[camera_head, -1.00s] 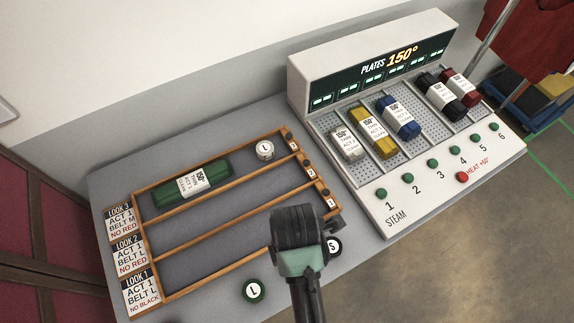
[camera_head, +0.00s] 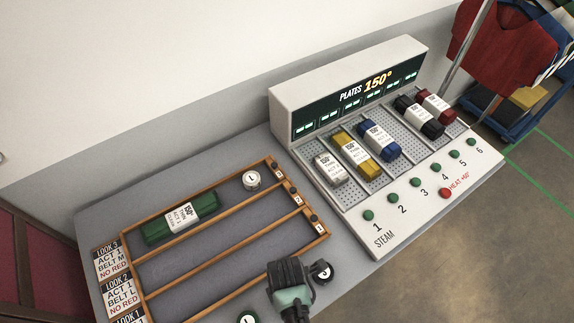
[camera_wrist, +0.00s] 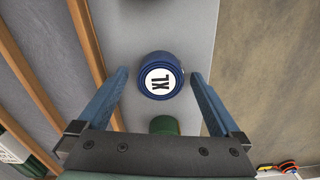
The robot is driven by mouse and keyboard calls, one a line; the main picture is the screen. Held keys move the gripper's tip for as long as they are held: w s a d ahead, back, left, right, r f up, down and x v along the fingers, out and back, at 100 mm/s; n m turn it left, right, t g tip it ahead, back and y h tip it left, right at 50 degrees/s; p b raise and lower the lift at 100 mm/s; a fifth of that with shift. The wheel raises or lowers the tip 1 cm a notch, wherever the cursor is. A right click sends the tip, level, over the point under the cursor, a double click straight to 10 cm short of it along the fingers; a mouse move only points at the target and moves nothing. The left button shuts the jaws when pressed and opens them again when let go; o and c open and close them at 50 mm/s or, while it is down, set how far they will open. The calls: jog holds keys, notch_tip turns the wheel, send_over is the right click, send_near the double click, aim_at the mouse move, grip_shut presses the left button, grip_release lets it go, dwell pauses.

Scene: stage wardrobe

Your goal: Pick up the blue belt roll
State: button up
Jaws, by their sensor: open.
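The blue belt roll (camera_wrist: 160,77) shows in the wrist view as a round blue coil with a white XL label on its top. My gripper (camera_wrist: 160,74) is open, with one blue finger on each side of the roll and a gap to both.
A green roll (camera_wrist: 164,126) lies close to the blue one, partly hidden by my gripper. A wooden rack (camera_head: 225,236) stands to the left, a steam press (camera_head: 350,100) behind right.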

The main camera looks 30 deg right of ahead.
jog(key=shift+f, duration=0.2)
jog(key=c, duration=1.5)
